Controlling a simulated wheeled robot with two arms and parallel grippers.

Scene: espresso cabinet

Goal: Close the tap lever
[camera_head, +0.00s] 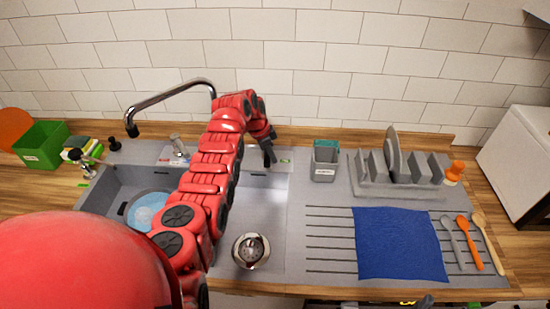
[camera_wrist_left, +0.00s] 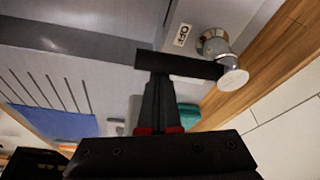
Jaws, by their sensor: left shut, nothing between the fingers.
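The tap lever is a dark flat bar (camera_wrist_left: 180,64) in the left wrist view, joined at its right end to a chrome post (camera_wrist_left: 232,76). An "OFF" label (camera_wrist_left: 182,36) lies beside it on the grey counter. My left gripper (camera_wrist_left: 155,76) is shut, with its fingertips at or very close to the bar's left part; I cannot tell whether they touch. In the head view my left gripper (camera_head: 268,160) points down behind the sink. The arm hides the faucet's base there, and I cannot clearly separate the lever from the dark fingers. My right gripper is not visible.
The chrome spout (camera_head: 170,92) arches over the left basin, which holds a blue plate (camera_head: 148,212). Right of the gripper stand a grey caddy (camera_head: 324,165) and a dish rack (camera_head: 400,190). A blue cloth (camera_head: 400,243) lies on the drainboard. The tiled wall is close behind.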

